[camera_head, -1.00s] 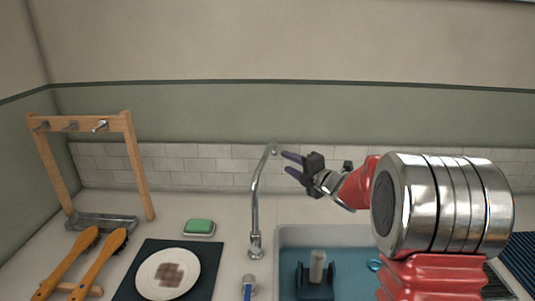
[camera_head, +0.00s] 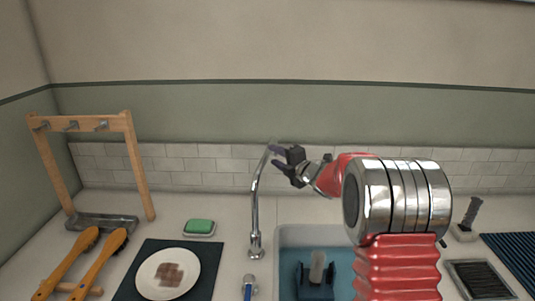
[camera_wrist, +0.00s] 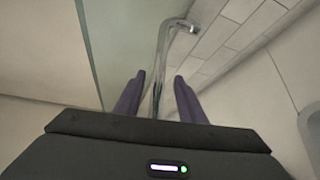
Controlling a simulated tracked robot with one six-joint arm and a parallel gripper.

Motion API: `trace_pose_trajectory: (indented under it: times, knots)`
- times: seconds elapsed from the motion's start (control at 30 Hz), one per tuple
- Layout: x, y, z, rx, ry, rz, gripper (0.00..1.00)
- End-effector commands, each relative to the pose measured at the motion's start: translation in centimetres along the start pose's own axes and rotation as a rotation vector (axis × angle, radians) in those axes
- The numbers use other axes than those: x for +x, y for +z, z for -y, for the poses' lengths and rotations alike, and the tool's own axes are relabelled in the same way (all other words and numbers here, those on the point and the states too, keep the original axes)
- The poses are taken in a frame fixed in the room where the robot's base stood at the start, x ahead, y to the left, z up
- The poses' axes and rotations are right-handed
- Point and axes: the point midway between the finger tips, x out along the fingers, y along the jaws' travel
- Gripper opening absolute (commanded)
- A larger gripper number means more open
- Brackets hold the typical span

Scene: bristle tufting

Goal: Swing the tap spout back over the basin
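The chrome tap (camera_head: 255,215) stands on the counter by the left edge of the basin (camera_head: 300,236). Its spout top leans towards the tiled wall and slightly right in the head view, not over the water. My gripper (camera_head: 274,156) is at the top of the spout, coming from the right. In the wrist view the spout (camera_wrist: 160,62) runs between the two dark purple fingers of my gripper (camera_wrist: 158,88). The fingers are apart, with a gap showing on each side of the tube. My gripper partly hides the spout's end in the head view.
A dark blue holder with a grey cylinder (camera_head: 317,268) stands in the basin. A blue-handled item (camera_head: 248,287) is in front of the tap. Green soap (camera_head: 199,226), a plate (camera_head: 168,273), two wooden brushes (camera_head: 98,265) and a wooden rack (camera_head: 137,165) are to the left.

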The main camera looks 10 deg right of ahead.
Motion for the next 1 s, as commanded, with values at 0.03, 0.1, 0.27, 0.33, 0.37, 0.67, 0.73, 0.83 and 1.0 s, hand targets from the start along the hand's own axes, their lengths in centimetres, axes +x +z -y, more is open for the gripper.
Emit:
trace_pose_trajectory:
  times: [0.03, 0.1, 0.27, 0.33, 0.37, 0.67, 0.73, 0.83, 1.0]
  knots:
    - [0.8, 0.0, 0.0, -0.001, 0.0, -0.001, 0.36]
    - [1.7, 0.0, 0.1, -0.001, -0.001, 0.0, 0.36]
    - [3.7, 0.0, 0.0, 0.0, 0.0, 0.0, 0.36]
    - [4.4, 0.1, 0.1, 0.0, -0.001, 0.001, 0.36]
    - [4.7, 0.1, 0.1, 0.0, 0.0, 0.001, 0.36]
    - [5.6, 0.1, 0.0, 0.0, 0.0, 0.001, 0.36]
    - [5.6, 0.1, 0.0, 0.0, 0.0, 0.001, 0.36]
    - [5.5, 0.1, 0.0, 0.0, 0.0, 0.002, 0.35]
    - [5.5, 0.1, 0.0, 0.0, 0.0, 0.002, 0.23]
